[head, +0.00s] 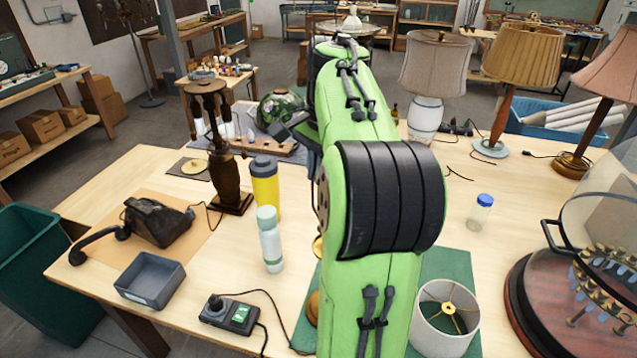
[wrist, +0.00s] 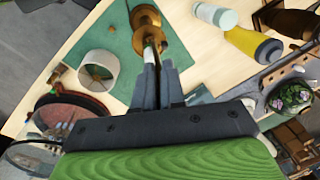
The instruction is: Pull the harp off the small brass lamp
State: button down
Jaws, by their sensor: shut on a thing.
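The small brass lamp (wrist: 147,22) shows at the top of the wrist view, over the green mat (wrist: 111,37). My gripper (wrist: 153,62) is at the lamp's near end, its two fingers close together. They are shut on a thin part there, which I take to be the harp; the fingers hide most of it. I cannot tell whether the harp is still seated on the lamp. In the head view my arm covers the gripper and most of the lamp; only a brass edge (head: 313,308) shows left of the arm. The white drum shade (head: 446,322) stands apart on the mat.
Left of my arm stand a pale bottle (head: 271,240), a yellow bottle (head: 265,188) and a dark wooden lamp base (head: 229,180). A glass dome (head: 600,235) is at right.

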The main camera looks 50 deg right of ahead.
jog(key=shift+r, duration=4.75)
